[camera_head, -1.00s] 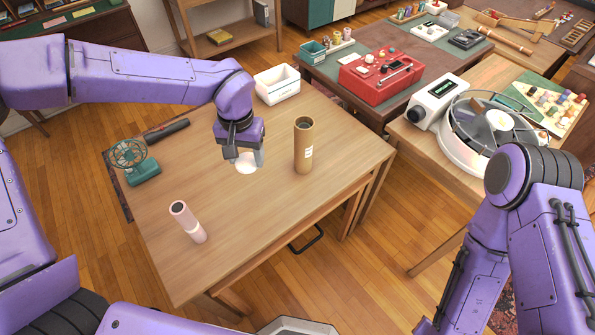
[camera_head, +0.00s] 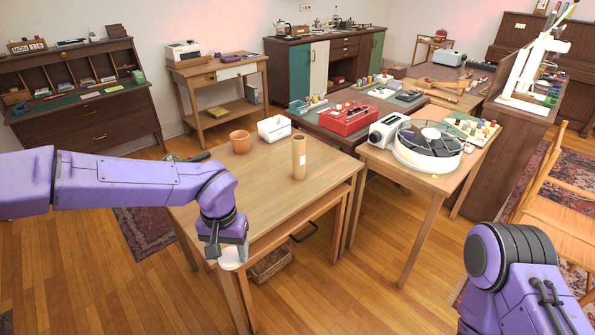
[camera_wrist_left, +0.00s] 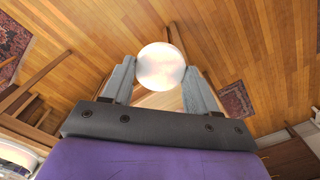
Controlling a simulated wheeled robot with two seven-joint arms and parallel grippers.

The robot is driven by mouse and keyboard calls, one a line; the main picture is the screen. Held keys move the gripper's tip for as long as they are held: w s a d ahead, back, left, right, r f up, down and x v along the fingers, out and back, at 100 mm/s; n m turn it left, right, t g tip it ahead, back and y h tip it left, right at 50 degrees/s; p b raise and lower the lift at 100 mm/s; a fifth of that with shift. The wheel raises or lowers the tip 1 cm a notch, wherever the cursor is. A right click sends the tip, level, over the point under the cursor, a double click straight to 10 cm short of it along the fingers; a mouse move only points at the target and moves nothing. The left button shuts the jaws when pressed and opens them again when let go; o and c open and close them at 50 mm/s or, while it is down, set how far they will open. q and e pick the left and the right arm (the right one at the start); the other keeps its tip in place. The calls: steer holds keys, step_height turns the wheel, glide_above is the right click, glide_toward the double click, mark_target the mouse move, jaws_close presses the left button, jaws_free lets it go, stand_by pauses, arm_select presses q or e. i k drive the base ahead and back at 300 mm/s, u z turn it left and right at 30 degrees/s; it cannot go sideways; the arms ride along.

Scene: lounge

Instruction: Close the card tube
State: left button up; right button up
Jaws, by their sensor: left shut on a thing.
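The brown card tube (camera_head: 299,160) stands upright on the wooden table (camera_head: 262,190), with a pale label on its side and no cap on its top. My left gripper (camera_head: 229,250) is shut on a round white cap (camera_head: 231,260), in front and left of the tube, by the table's near corner. The two are well apart. In the left wrist view the cap (camera_wrist_left: 161,66) sits between the two grey fingertips, with floor behind it. My right arm shows at the lower right, but its gripper is out of view.
A terracotta pot (camera_head: 240,141) and a white bin (camera_head: 274,129) stand at the table's back. A dark rod (camera_head: 197,157) lies at its back left, partly behind my arm. A red box (camera_head: 346,119) and a round glass-topped machine (camera_head: 427,147) stand on neighbouring tables. The table around the tube is clear.

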mark_target(299, 146)
steer(key=z, duration=0.55)
steer(key=i, duration=0.9)
steer(key=u, duration=0.5)
